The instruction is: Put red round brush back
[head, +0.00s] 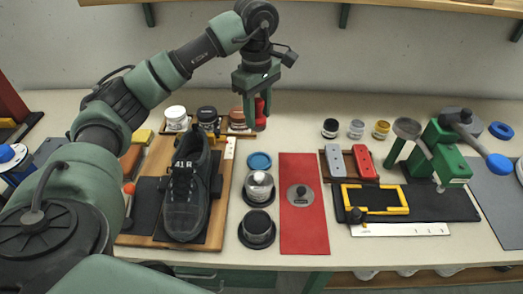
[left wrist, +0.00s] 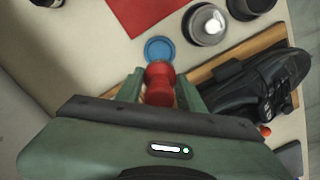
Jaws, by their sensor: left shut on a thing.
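My left gripper (head: 257,92) is shut on the red round brush (head: 261,112) and holds it up above the back of the bench. In the left wrist view the brush (left wrist: 159,76) sits between the two green fingers. In that view a blue disc (left wrist: 159,49) shows just beyond it, and the disc also lies on the bench in the head view (head: 259,160). The underside of the brush is hidden. My right gripper is in neither view.
A black shoe (head: 186,190) stands on a wooden board (head: 140,238), with jars (head: 176,118) behind. A silver-topped jar (head: 259,184) and black round pot (head: 258,227) stand near the blue disc. A red mat (head: 303,235) lies right of them; a green press (head: 440,150) stands farther right.

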